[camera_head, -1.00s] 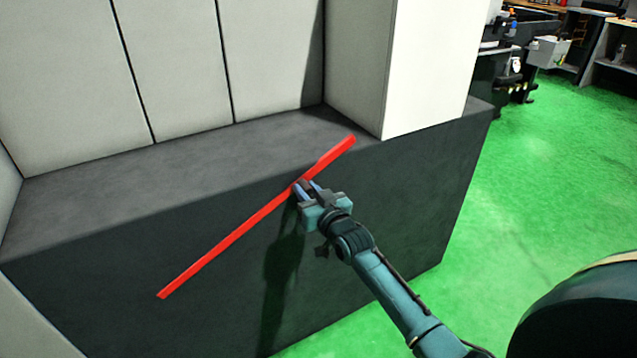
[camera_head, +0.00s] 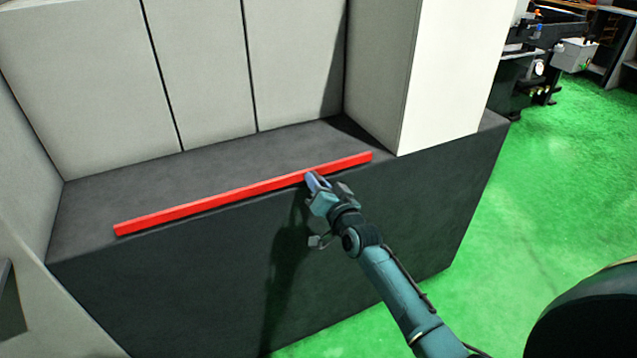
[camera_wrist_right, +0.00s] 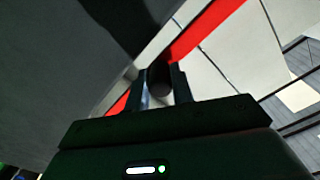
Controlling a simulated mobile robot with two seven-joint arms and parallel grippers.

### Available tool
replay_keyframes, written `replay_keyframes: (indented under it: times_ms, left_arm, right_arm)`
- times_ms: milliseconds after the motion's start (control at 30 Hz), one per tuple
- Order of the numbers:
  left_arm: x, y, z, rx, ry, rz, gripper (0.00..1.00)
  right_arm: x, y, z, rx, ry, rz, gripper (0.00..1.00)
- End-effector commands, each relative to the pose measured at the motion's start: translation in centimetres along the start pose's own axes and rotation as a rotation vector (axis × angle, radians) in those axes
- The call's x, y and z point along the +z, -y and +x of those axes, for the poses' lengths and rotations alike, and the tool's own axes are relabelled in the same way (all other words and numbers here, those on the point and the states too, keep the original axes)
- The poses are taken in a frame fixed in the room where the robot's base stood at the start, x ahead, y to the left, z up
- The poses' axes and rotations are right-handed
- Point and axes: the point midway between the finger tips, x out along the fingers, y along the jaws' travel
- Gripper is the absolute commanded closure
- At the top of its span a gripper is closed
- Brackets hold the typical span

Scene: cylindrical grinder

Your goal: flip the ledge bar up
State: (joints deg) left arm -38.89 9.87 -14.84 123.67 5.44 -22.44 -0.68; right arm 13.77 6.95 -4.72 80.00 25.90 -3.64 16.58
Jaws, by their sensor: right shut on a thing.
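The ledge bar (camera_head: 215,201) is a long red bar that runs along the top front edge of the dark machine base, its right end a little higher in the picture. My right gripper (camera_head: 314,181) is at the bar, right of its middle, shut on it. In the right wrist view, the red ledge bar (camera_wrist_right: 205,28) passes behind the fingers of my right gripper (camera_wrist_right: 160,80). A dark round part shows between the fingers there. The exact contact is partly hidden by the fingers. My left gripper is not in view.
The dark base (camera_head: 180,285) has a flat dark shelf behind the bar. Grey panels (camera_head: 205,75) stand behind it, and a white pillar (camera_head: 452,75) stands at its right. Green floor (camera_head: 560,190) lies open on the right. Workshop equipment (camera_head: 525,65) stands at the far right.

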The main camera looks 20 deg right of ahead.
Motion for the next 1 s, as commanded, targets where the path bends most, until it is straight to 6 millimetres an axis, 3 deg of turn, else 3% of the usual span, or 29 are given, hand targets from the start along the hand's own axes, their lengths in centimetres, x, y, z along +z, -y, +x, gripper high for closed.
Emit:
replay_keyframes:
  times_ms: [300,333,567,833,1000]
  left_arm:
    - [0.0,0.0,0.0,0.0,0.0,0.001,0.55]
    - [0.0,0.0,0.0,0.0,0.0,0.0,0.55]
    - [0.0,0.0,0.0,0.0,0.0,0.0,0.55]
    - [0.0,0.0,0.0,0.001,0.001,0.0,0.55]
    - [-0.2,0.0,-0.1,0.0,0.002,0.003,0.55]
  right_arm:
    - [-0.3,0.4,0.1,-0.008,-0.007,0.004,1.0]
    - [-0.3,0.4,0.1,-0.008,-0.007,0.004,0.74]
    - [-0.2,0.3,0.1,-0.005,-0.006,0.002,0.55]
    - [-0.2,0.1,-0.1,-0.002,-0.004,0.001,0.55]
    - [-0.1,0.1,-2.0,-0.001,-0.003,0.001,0.55]
